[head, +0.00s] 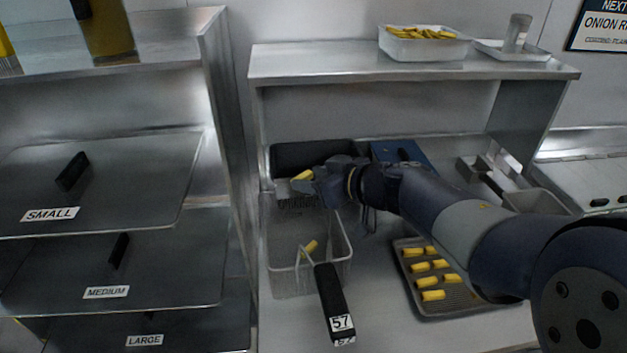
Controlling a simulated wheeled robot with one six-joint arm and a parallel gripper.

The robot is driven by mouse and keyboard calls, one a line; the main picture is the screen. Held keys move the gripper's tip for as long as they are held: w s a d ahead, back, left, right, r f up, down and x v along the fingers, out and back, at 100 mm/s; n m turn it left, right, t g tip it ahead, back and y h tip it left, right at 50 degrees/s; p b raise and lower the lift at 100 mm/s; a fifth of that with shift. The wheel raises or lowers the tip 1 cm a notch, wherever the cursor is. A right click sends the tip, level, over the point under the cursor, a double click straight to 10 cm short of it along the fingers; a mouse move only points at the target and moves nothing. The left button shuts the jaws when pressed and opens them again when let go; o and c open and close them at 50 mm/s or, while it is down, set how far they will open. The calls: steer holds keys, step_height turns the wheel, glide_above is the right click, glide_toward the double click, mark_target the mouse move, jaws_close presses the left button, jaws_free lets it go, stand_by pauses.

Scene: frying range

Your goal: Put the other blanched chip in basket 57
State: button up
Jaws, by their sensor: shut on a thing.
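Basket 57 (345,250) is a wire basket with a black handle labelled 57, standing on the steel counter. One yellow chip (309,247) lies inside it. My gripper (305,179) is above the back part of the basket, shut on another yellow chip (302,175), whose end shows at the fingertips. The held chip is clear of the basket floor. Part of the fingers blends with the dark background. Several yellow chips lie on a grey ridged tray (462,308) to the right, partly beside my arm.
A dark container (318,153) stands behind the basket. A blue box (385,150) is at the back, and metal containers (548,200) stand at right. A shelf above holds a white tray of chips (385,42).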

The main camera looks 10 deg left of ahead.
stand_by(0.3)
steer(key=o, duration=1)
steer(key=shift+f, duration=0.1)
steer(key=p+v, duration=0.1)
steer(key=v, duration=1)
steer(key=shift+s, duration=0.1)
steer(key=shift+a+f, duration=0.1)
steer(key=w+a+p, duration=0.1)
steer(key=w+a, duration=0.1)
steer(key=w+a+f+p, duration=0.1)
steer(key=w+a, duration=0.1)
steer(key=a, duration=0.1)
steer(key=w+a, duration=0.2)
steer(key=a, duration=0.1)
steer(key=shift+f+p, duration=0.2)
steer(key=shift+p, duration=0.2)
